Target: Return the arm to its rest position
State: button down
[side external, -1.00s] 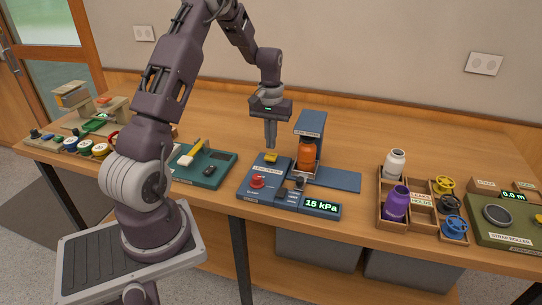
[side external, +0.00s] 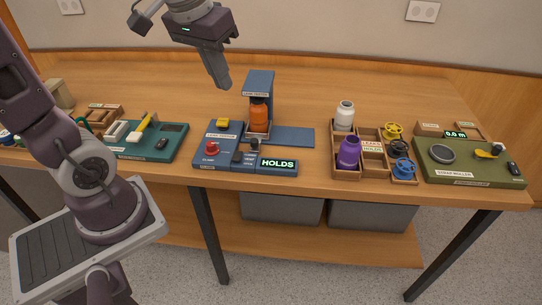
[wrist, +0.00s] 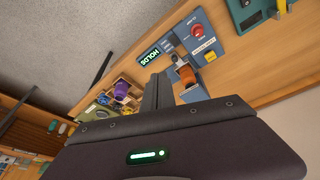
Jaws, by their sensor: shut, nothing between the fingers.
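My gripper (side external: 219,78) is raised above the table, behind and a little left of the blue leak tester. Its fingers are shut with nothing between them, and they point down at a slight tilt. In the wrist view the shut fingers (wrist: 157,92) show at the middle. The leak tester (side external: 219,155) has a red button, a yellow part and a display reading HOLDS. An orange bottle (side external: 259,115) stands in the tester's blue frame and also shows in the wrist view (wrist: 187,75).
A wooden divided tray (side external: 373,160) holds a white bottle and a purple bottle. The olive strap roller (side external: 470,165) is at the right. A teal board (side external: 150,142) lies left of the tester. The table (side external: 340,85) behind these is clear.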

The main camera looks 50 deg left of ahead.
jog(key=s+d+m+t, duration=0.1)
jog(key=s+d, duration=0.2)
jog(key=s, duration=0.3)
jog(key=s+d+m+t, duration=0.1)
jog(key=s+d+m, duration=0.1)
jog(key=s, duration=0.4)
jog(key=shift+d+m+h, duration=0.3)
jog(key=shift+d+h, duration=0.1)
jog(key=shift+d, duration=0.5)
